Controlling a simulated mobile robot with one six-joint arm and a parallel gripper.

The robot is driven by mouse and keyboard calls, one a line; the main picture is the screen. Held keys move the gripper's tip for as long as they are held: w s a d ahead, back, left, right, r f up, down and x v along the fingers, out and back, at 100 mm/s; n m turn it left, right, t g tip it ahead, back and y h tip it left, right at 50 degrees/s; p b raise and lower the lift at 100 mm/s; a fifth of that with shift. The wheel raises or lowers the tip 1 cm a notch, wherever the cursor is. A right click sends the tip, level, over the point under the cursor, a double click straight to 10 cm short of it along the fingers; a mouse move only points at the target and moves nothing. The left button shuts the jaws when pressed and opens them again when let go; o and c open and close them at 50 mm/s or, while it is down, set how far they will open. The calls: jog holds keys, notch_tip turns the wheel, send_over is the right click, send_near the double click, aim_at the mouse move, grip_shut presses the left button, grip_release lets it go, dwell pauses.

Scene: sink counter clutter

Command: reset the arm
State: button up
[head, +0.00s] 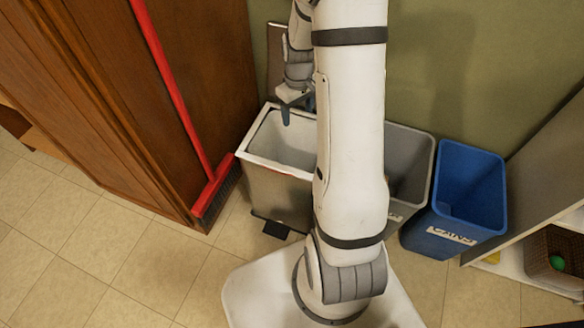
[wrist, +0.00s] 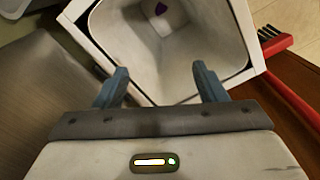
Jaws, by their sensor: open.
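My gripper (wrist: 160,85) is open and empty, with its two blue-grey fingers apart in the wrist view. It hangs over the open mouth of a pedal bin with a white rim (wrist: 92,48). In the head view my gripper (head: 298,108) shows small above the same bin (head: 275,195), partly hidden by my arm. A small purple thing (wrist: 160,8) lies at the bottom of the bin, apart from my fingers. My arm reaches forward and down over the bin.
A grey bin (head: 408,165) and a blue bin marked CANS (head: 465,195) stand to the right. A red broom (head: 185,110) leans on a wooden cabinet (head: 120,90) at left. A shelf (head: 545,225) stands far right. Tiled floor (head: 120,265) is clear at front left.

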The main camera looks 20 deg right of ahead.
jog(key=s+a+r+m+t+p, duration=0.1)
jog(key=s+a+r+p, duration=0.3)
jog(key=r+p, duration=0.5)
jog(key=s+a+r+m+p, duration=0.1)
jog(key=s+a+r+p, duration=0.3)
jog(key=r, duration=1.8)
jog(key=s+a+r+m+t+p, duration=0.1)
jog(key=s+a+r+p, duration=0.3)
jog(key=s+r+p, duration=0.7)
notch_tip(320, 180, up, 5)
jog(key=p, duration=0.5)
jog(key=shift+t, duration=0.3)
jog(key=shift+s, duration=0.2)
jog(key=shift+c, duration=0.4)
